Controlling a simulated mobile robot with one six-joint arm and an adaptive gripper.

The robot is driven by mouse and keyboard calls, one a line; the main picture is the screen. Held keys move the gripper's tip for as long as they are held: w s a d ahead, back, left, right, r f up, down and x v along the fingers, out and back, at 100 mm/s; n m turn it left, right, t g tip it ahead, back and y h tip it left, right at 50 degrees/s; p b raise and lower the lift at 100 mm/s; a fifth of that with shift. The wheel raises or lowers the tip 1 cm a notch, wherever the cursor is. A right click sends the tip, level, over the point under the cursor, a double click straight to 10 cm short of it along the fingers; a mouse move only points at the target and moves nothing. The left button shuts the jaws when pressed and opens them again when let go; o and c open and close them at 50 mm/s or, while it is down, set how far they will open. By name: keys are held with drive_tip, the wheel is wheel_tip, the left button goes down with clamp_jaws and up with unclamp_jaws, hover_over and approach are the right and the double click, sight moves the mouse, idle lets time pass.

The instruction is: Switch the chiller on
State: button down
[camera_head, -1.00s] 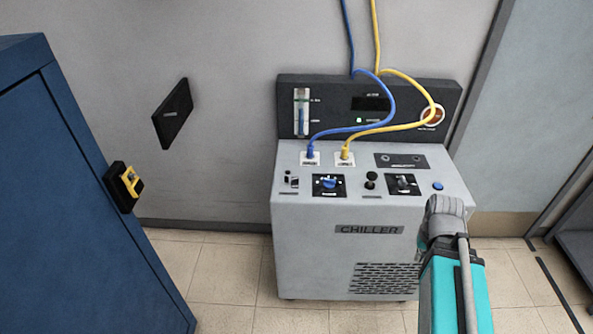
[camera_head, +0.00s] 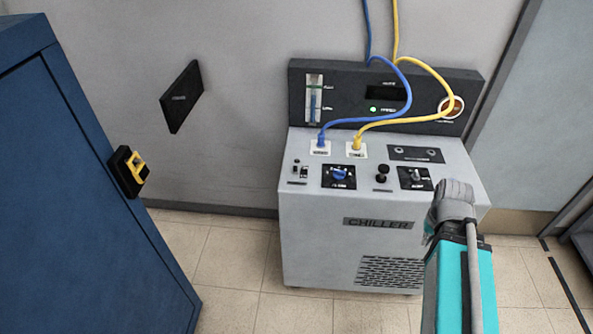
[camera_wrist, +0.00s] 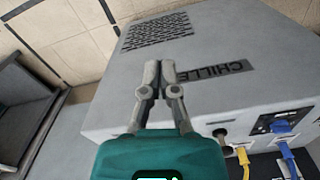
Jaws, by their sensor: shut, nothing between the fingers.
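The grey chiller (camera_head: 310,235) stands against the wall in the head view. A small green light (camera_head: 373,109) shows on the dark back panel (camera_head: 435,82). My arm covers the chiller's right front corner. In the wrist view my gripper (camera_wrist: 160,72) is shut and empty, in front of the chiller, with the CHILLER label (camera_wrist: 222,72) beside the fingertips. In the head view the fingertips are hidden.
A blue cable (camera_head: 408,90) and a yellow cable (camera_head: 428,115) run down to sockets on the chiller top. A blue cabinet (camera_head: 85,200) with a yellow-black latch (camera_head: 133,172) stands at the left. Tiled floor (camera_head: 235,265) is free between cabinet and chiller.

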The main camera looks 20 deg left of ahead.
drive_tip(key=w+a+r+n+p, duration=0.1)
drive_tip(key=w+a+n, duration=0.6)
drive_tip(key=a+n, duration=0.35)
wheel_tip(320, 180, up, 4)
drive_tip(key=n+t+p, duration=0.1)
drive_tip(key=n+p, duration=0.3)
drive_tip(key=n, duration=2.4)
hover_over(294, 185)
drive_tip(key=s, duration=0.1)
drive_tip(key=shift+s+f, duration=0.1)
drive_tip(key=shift+f, duration=0.05)
drive_tip(key=shift+f+b, duration=0.1)
drive_tip(key=shift+b, duration=0.2)
drive_tip(key=f+b, duration=0.6)
drive_tip(key=w+f+b, duration=0.1)
drive_tip(key=f+b, duration=0.2)
drive_tip(key=b, duration=0.1)
drive_tip(key=shift+f, duration=0.4)
drive_tip(key=shift+w+a+r+p, duration=0.15)
drive_tip(key=shift+w+r+p, duration=0.15)
drive_tip(key=shift+w, duration=0.3)
drive_tip(key=shift+w+a+r+p, duration=0.2)
drive_tip(key=shift+w+r+p, duration=0.15)
drive_tip(key=shift+w, duration=0.2)
drive_tip(key=shift+w+a+r+p, duration=0.15)
drive_tip(key=shift+w+r+p, duration=0.15)
drive_tip(key=shift+w, duration=0.3)
